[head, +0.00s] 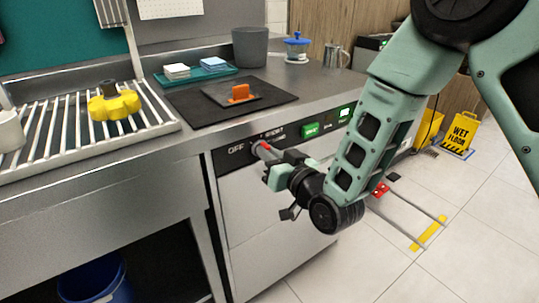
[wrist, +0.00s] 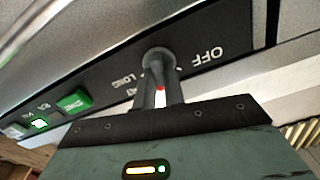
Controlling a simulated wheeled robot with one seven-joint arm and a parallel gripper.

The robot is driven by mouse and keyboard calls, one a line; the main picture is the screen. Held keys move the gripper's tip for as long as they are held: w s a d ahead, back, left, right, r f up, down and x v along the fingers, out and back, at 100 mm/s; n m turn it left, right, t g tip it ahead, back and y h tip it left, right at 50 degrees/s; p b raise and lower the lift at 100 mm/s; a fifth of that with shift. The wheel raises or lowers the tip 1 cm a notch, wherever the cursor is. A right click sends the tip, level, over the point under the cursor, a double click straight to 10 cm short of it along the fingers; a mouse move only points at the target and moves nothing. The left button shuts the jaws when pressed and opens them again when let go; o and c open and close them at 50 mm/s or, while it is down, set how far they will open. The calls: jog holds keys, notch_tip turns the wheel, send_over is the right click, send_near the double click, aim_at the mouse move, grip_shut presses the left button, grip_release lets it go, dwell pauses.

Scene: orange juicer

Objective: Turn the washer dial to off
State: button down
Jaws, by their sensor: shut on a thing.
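The washer dial (head: 261,147) is a grey round knob with a red mark on the black control panel of the steel washer (head: 262,215). My gripper (head: 266,155) is at the panel with its fingers shut on the dial. In the wrist view, the dial (wrist: 158,56) sits between the fingertips (wrist: 161,82), and a red mark shows between them. The OFF label (wrist: 208,54) reads upside down to the right of the dial there; LONG and another partly hidden label lie to its left. The fingers cover part of the dial, so I cannot tell its exact setting.
Green buttons (head: 311,130) lie along the panel to the right of the dial. A wet floor sign (head: 460,133) stands far right. The floor before the washer is mostly clear.

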jog(key=n+b, duration=0.3)
jog(key=n, duration=0.2)
jog(key=n+b, duration=0.4)
jog(key=n, duration=0.2)
jog(key=shift+s+a+f, duration=0.1)
jog(key=shift+s+a, duration=0.05)
jog(key=shift+a, duration=0.05)
jog(key=shift+n, duration=0.3)
dwell(0.3)
jog(key=c, duration=1.5)
grip_release()
jog(key=shift+b, duration=0.3)
